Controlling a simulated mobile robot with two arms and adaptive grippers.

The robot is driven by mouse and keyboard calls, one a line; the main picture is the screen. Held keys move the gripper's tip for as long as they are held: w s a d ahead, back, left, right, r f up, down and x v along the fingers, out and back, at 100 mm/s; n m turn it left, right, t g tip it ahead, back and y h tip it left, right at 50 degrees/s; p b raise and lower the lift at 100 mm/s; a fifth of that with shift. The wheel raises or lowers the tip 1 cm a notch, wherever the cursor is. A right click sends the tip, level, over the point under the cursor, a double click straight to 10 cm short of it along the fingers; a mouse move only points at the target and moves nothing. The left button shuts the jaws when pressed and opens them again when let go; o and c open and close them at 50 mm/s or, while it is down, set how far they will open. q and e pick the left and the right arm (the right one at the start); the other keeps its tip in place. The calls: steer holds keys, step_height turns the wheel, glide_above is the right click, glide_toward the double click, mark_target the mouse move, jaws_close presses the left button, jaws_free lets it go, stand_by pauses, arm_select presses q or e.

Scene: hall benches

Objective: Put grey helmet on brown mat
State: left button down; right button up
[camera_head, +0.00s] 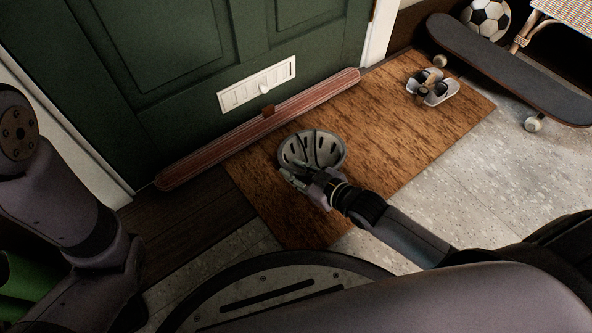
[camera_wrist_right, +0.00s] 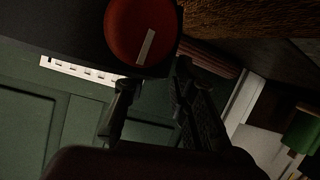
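The grey helmet (camera_head: 312,150), vented and domed, shows over the left part of the brown mat (camera_head: 395,135) in the head view. It appears to rest there, its near edge partly hidden by my right gripper (camera_head: 304,180). That gripper is at the helmet's near side, very close or touching; I cannot tell which. In the right wrist view the fingers (camera_wrist_right: 152,85) stand apart with no clear grasp between them, and I cannot make out the helmet. Of my left arm only links show; its gripper is out of view.
A red striped roll (camera_head: 215,150) lies along the green door (camera_head: 160,60). A grey-white object (camera_head: 440,92) sits on the mat's far right. A skateboard (camera_head: 510,72) and a football (camera_head: 487,18) are beyond. A red round thing (camera_wrist_right: 135,25) in the wrist view is unclear.

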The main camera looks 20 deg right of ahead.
steer(key=p+v, duration=0.7)
steer(key=v, duration=0.5)
